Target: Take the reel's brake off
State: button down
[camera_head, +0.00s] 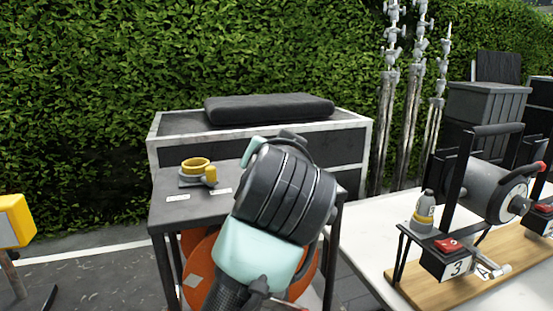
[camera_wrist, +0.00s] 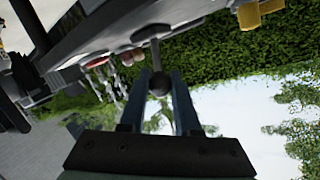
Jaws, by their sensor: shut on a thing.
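The orange reel (camera_head: 195,272) stands under the dark table, largely hidden behind my arm. In the wrist view a dark ball knob (camera_wrist: 159,84) sits at the end of a short lever (camera_wrist: 155,50), which runs to the underside or edge of a grey body. It looks like the reel's brake lever. My gripper (camera_wrist: 160,80) has its two blue-grey fingers on either side of the ball knob and is shut on it. In the head view my arm hides the gripper's fingers and the knob.
The grey table top (camera_head: 185,212) holds a yellow ring (camera_head: 196,164) on a base with a small yellow knob. Behind stands a case with a black cushion (camera_head: 268,109). At right, a white bench (camera_head: 365,235) carries a spool stand (camera_head: 462,200), a grey bottle (camera_head: 423,213) and red switches.

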jog(key=c, duration=0.6)
grip_release()
jog(key=v, duration=1.3)
